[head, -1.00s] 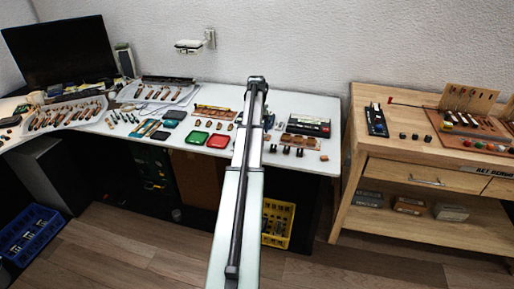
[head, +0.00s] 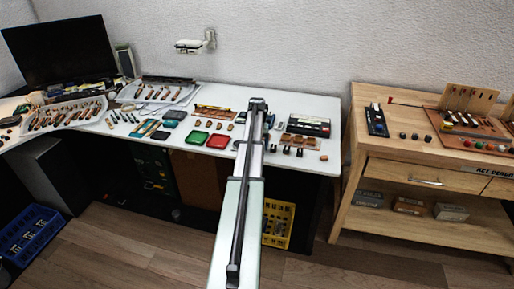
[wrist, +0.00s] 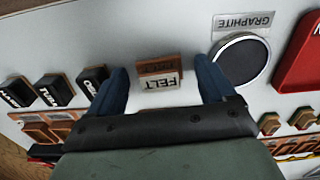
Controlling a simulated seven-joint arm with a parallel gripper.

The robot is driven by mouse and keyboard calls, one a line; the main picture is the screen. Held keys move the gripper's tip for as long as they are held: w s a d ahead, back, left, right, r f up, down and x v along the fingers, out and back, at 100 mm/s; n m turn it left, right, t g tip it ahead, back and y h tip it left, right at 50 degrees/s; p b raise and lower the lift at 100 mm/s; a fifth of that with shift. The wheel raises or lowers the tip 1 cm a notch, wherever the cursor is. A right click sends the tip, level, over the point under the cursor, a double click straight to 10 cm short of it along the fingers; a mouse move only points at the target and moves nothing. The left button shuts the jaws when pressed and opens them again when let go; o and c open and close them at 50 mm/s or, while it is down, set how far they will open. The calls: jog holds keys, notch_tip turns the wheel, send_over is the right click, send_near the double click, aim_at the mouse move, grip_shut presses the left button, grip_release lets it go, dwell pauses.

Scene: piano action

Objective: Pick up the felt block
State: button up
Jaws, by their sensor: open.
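The felt block (wrist: 158,67) shows in the wrist view as a small brown block with a white label reading FELT along its near side. It sits on the white table (wrist: 165,25). My gripper (wrist: 161,65) is open, with one blue finger on either side of the block. Gaps of bare table show between the block and both fingers. Nothing is held. In the head view my arm covers that part of the table, and I cannot make out the felt block or the fingers there.
In the wrist view, black labelled blocks (wrist: 55,89) stand left of the gripper. A round dark graphite dish (wrist: 240,60) lies close to the right finger, with a red tray (wrist: 300,60) beyond. Small orange-brown pieces (wrist: 300,118) lie at the lower right.

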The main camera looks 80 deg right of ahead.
jog(key=shift+c, duration=0.5)
jog(key=c, duration=1)
notch_tip(320, 180, up, 10)
